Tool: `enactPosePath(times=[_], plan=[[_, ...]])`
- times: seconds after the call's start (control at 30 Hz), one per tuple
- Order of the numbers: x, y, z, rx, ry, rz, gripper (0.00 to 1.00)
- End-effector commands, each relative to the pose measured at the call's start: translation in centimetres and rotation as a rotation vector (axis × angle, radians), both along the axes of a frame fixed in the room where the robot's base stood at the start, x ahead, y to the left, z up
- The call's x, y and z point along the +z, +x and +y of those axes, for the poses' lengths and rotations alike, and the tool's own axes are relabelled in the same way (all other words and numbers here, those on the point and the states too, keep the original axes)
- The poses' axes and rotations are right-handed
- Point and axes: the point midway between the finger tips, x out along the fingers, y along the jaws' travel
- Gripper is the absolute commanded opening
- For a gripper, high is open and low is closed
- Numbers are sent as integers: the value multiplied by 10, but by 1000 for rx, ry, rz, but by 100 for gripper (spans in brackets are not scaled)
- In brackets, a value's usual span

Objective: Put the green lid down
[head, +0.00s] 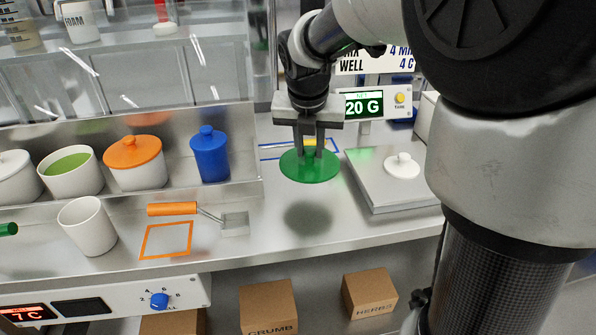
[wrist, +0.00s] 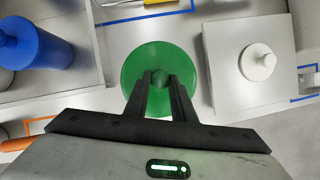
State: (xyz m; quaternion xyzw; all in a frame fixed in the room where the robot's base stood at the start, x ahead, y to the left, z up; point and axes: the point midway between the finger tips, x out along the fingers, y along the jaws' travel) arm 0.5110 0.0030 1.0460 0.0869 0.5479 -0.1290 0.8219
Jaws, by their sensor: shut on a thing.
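The green lid (head: 311,171) is a flat round disc with a knob. My gripper (head: 309,150) is shut on its knob and holds it level above the steel counter, with a shadow on the counter below it. In the wrist view the green lid (wrist: 137,72) lies under my gripper (wrist: 161,78), whose fingers are on either side of the knob. A white pot with green contents (head: 70,172) stands without a lid in the row at the left.
A scale (head: 385,190) with a white lid (head: 402,166) on it stands right of the green lid. An orange-handled scraper (head: 172,209), an orange outlined square (head: 166,240) and a white cup (head: 87,226) are at the left. Bare counter lies below the lid.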

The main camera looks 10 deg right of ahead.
Motion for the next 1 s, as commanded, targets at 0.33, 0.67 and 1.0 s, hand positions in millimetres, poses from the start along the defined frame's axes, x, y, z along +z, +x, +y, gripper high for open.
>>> enactPosePath(times=[0.33, 0.67, 1.0], plan=[[-50, 0, 0, -1, -1, 3, 2], [-90, 0, 0, -2, 0, 1, 2], [-90, 0, 0, -3, 0, 2, 35]])
